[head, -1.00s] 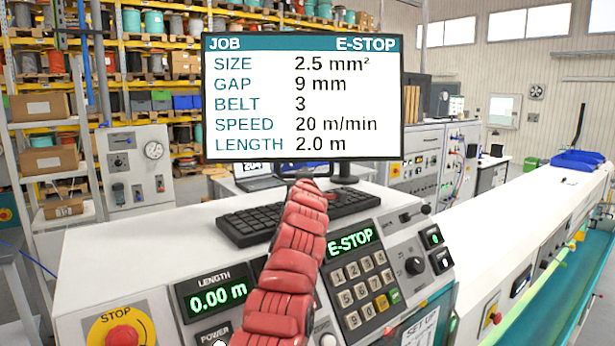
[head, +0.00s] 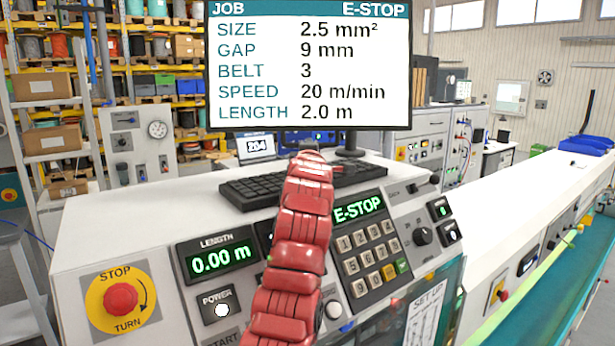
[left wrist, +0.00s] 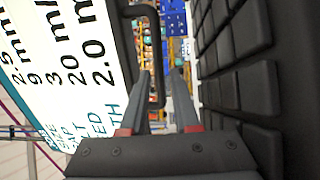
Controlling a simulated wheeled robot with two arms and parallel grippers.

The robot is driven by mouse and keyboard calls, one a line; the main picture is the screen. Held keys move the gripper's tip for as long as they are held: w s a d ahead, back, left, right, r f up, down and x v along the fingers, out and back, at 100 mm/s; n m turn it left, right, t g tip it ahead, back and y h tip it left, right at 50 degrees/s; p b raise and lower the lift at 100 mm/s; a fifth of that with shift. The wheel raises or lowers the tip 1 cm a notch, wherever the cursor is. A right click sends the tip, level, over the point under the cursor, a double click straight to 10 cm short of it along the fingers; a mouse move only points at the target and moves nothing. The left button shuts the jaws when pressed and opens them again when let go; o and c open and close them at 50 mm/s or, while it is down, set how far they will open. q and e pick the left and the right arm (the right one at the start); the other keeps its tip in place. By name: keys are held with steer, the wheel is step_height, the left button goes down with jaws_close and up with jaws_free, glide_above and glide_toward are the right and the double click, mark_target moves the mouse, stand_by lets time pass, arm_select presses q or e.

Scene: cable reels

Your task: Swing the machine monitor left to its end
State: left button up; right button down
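The machine monitor (head: 310,70) stands over the console, its lit job page facing me and its top edge cut off in the head view. It also shows at the left of the left wrist view (left wrist: 60,60). A dark looped handle (left wrist: 158,60) sits at the monitor's edge there. My left gripper (left wrist: 160,75) is open, one finger on each side of the picture's middle; the handle's bar shows between them. I cannot tell whether they touch it. In the head view my red left arm reaches up below the monitor and hides its gripper. My right gripper is out of view.
A black keyboard (head: 255,190) lies on the console under my left arm, and is close beside the gripper in the wrist view. The red stop button (head: 120,299) and keypad (head: 370,258) are on the console front. A long white machine bed (head: 500,215) runs along the right.

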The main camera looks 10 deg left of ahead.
arm_select(q)
steer(key=s+b, duration=0.1)
steer(key=s, duration=0.3)
steer(key=s+b, duration=0.2)
steer(key=s, duration=0.2)
steer(key=s+d+b, duration=0.1)
steer(key=s+b, duration=0.1)
steer(key=s, duration=0.2)
steer(key=shift+s+f, duration=0.15)
steer(key=shift+s, duration=0.25)
